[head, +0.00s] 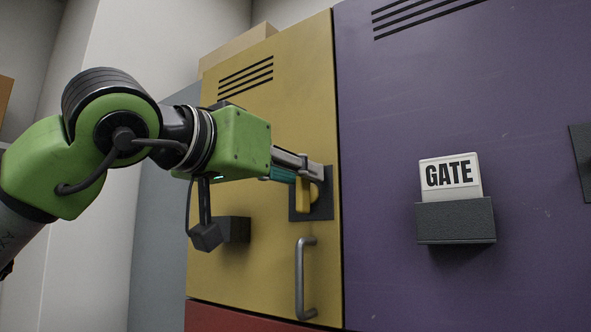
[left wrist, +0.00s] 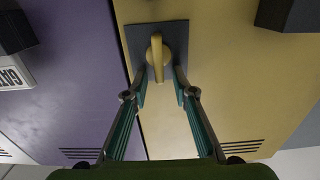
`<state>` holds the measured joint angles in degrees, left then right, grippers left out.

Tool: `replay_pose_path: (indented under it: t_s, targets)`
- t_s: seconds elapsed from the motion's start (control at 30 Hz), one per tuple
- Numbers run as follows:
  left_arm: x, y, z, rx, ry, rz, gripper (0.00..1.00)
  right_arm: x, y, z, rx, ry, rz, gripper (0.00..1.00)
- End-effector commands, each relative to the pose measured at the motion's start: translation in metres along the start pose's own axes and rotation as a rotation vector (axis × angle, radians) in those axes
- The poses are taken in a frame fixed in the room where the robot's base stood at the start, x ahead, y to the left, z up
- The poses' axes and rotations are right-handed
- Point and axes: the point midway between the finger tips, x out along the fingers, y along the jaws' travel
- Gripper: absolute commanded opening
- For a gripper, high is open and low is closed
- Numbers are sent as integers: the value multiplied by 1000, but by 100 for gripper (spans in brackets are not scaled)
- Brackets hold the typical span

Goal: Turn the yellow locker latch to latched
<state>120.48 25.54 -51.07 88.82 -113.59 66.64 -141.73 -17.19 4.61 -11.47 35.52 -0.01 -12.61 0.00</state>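The yellow locker door (head: 235,130) is closed in the head view. Its yellow latch (head: 303,195) sits on a dark square plate (head: 325,207) near the door's right edge. My left gripper (head: 308,173) reaches in from the left with its fingertips at the latch, covering part of it. In the left wrist view the left gripper (left wrist: 162,71) is open, with one teal-padded finger on each side of the yellow latch (left wrist: 157,55). A gap shows beside the latch, so it does not look clamped. My right gripper is not in view.
A grey pull handle (head: 304,278) is below the latch. A dark holder (head: 237,229) juts from the yellow door at left. The purple locker (head: 400,120) on the right bears a GATE card (head: 450,175) in a dark holder (head: 456,222). A red surface (head: 230,318) is below.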

Motion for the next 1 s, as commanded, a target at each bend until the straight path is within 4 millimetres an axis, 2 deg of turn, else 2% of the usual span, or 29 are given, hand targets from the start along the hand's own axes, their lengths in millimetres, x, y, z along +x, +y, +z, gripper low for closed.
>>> replay_pose_path:
  t_s: [0.1,0.2,0.67,1.0]
  targets:
    - [0,0,0,0,0,0,22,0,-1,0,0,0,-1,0]
    - [0,0,0,0,0,0,0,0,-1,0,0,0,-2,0]
    - [0,-1,0,-50,0,0,0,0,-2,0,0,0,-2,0]
    - [0,-8,1,-290,0,-1,0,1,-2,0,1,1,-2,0]
